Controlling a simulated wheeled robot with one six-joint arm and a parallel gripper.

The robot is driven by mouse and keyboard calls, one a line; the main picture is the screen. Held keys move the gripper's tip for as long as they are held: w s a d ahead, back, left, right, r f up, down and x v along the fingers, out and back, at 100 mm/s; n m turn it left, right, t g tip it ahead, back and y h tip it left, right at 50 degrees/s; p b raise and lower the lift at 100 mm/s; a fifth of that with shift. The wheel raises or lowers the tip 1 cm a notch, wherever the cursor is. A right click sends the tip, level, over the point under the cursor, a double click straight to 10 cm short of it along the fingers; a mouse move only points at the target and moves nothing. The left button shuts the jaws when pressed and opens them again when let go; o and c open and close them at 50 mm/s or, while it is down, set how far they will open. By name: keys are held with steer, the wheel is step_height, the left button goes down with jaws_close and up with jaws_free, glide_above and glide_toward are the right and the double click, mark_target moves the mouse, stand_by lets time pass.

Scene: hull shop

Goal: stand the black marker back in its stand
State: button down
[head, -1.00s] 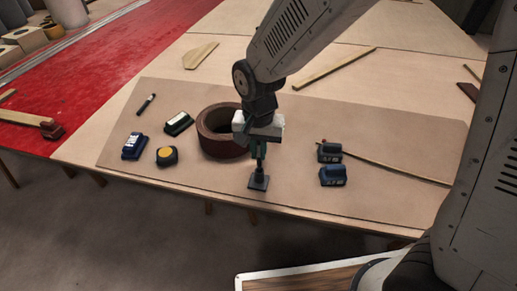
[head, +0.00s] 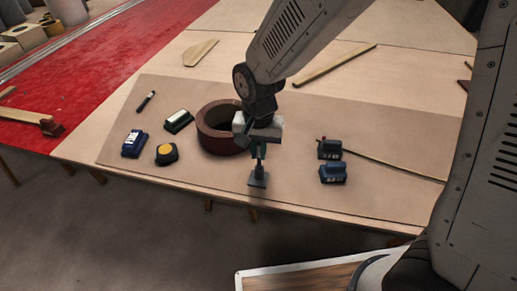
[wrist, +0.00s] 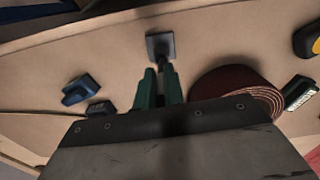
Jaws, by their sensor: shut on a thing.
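My gripper (wrist: 160,92) has green fingers and is shut on a dark, slim upright thing, which I take to be the black marker (wrist: 163,72). In the head view my gripper (head: 258,153) points straight down over the stand (head: 258,181), a dark grey piece with a square base on the board. The stand's base (wrist: 160,45) also shows in the wrist view, beyond the fingertips. The marker's lower end meets or nearly meets the stand; I cannot tell whether it is seated. The fingers hide most of the marker.
A brown tape roll (head: 220,128) stands close left of my gripper. Two dark blue battery-like blocks (head: 332,173) lie to the right, by a long thin strip (head: 395,166). A yellow-topped tape measure (head: 170,154), a blue block (head: 134,143) and a black pen-like thing (head: 146,101) lie left.

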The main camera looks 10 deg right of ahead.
steer(key=shift+f, duration=1)
stand_by(2.2)
steer(key=c, duration=1.7)
jaws_free()
steer(key=shift+r, duration=0.15)
step_height(320, 180, up, 8)
steer(key=shift+f, duration=0.2)
